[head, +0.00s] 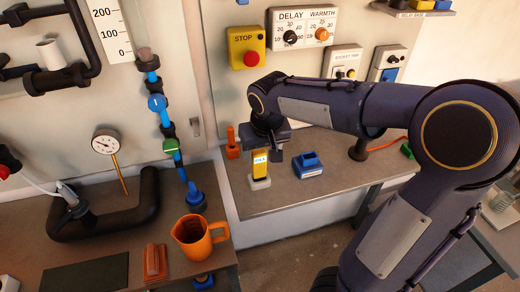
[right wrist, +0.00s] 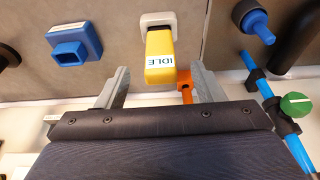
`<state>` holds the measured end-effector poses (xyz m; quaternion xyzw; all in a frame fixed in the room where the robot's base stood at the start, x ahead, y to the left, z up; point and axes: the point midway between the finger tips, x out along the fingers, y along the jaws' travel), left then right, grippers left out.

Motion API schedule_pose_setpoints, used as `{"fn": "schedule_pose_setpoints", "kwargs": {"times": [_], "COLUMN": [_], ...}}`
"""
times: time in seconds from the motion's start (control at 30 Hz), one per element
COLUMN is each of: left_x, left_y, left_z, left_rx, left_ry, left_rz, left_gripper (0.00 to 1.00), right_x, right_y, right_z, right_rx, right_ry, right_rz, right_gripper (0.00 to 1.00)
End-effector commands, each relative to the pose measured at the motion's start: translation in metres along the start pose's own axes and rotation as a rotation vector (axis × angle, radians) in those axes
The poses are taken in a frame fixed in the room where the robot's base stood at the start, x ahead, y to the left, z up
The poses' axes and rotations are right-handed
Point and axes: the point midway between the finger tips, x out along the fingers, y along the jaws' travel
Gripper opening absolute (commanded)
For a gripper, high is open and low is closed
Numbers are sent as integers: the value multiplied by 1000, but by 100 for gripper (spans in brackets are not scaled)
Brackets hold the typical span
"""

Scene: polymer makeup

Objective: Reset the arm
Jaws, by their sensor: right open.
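My right gripper (right wrist: 159,70) is open, with one finger on each side in the right wrist view. A yellow block labelled IDLE (right wrist: 160,48) on a pale base stands upright between and just beyond the fingertips, with a gap on both sides. In the head view my right arm reaches in from the right, and its gripper (head: 268,152) is low over the same yellow block (head: 260,167) on the right-hand bench. The gripper hides part of the block's top there. My left gripper is not in view.
A blue socket-like block (head: 309,166) sits right of the yellow block, and an orange piece (head: 232,145) stands behind left. An orange jug (head: 197,238) is on the left bench (head: 110,215). A panel with a STOP button (head: 249,50) and dials rises behind. The right bench front (head: 300,198) is clear.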

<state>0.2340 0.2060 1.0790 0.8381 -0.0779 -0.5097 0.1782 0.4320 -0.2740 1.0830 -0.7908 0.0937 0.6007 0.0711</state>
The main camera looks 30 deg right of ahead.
Motion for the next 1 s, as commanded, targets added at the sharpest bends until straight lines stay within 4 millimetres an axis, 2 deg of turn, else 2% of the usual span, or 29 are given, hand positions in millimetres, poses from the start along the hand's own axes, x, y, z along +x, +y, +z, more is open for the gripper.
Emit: {"fn": "schedule_pose_setpoints", "kwargs": {"times": [0.23, 0.37, 0.47, 0.6, 0.73, 0.83, 1.0], "left_x": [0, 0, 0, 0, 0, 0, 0], "left_y": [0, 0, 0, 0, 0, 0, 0], "left_z": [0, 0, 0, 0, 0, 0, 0], "left_rx": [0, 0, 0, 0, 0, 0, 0], "left_ry": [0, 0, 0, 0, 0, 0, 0], "left_rz": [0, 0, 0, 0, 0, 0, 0], "left_gripper": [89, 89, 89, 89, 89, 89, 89], "right_x": [0, -5, -18, -40, -51, -53, -52], "right_y": [0, 4, 6, 3, -6, -13, -19], "right_z": [1, 16, 48, 108, 156, 182, 201], "right_rx": [1, 11, 20, 16, -1, -14, -26], "right_ry": [-1, -8, -8, 29, 87, 126, 157], "right_rz": [-2, -56, -156, -310, -390, -414, -424], "right_gripper": [62, 62, 62, 62, 62, 62, 62]}}
